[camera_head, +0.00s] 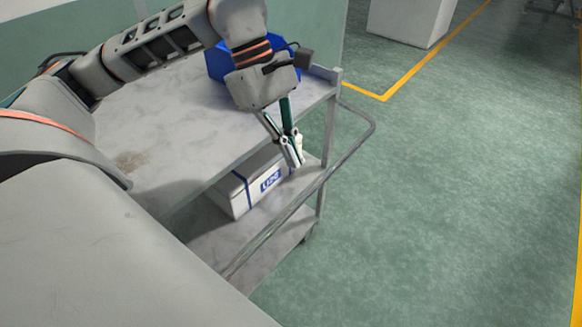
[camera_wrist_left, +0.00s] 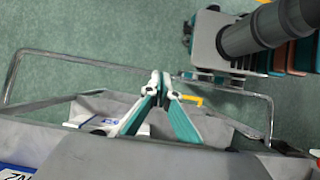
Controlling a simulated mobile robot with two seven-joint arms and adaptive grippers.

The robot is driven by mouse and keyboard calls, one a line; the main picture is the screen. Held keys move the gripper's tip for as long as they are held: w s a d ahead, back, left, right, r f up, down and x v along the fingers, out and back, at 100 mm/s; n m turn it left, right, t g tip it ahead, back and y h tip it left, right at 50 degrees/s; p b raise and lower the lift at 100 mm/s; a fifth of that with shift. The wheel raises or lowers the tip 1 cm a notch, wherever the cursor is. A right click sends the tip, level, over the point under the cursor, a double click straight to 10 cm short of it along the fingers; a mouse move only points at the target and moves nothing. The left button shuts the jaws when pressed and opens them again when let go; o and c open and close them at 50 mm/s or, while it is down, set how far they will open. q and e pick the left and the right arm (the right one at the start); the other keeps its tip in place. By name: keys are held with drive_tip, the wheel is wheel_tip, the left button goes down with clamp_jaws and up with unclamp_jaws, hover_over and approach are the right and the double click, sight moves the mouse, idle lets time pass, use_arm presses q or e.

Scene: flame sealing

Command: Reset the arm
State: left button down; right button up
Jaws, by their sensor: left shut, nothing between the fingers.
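My left arm reaches in from the left over a grey cart (camera_head: 150,150). My left gripper (camera_head: 297,163) points down past the cart's near edge and is shut, with nothing between its fingers. In the left wrist view the fingertips (camera_wrist_left: 160,82) meet above the cart's side. My right gripper is not in view.
A blue bin (camera_head: 217,62) stands at the back of the cart's top, partly hidden by my arm. A white box with blue bands (camera_head: 240,192) sits on the lower shelf. A metal handle rail (camera_head: 350,152) juts out at the right.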

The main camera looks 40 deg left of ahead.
use_arm(q)
drive_tip(key=shift+d+r, duration=0.1)
drive_tip(key=shift+r, duration=2.7)
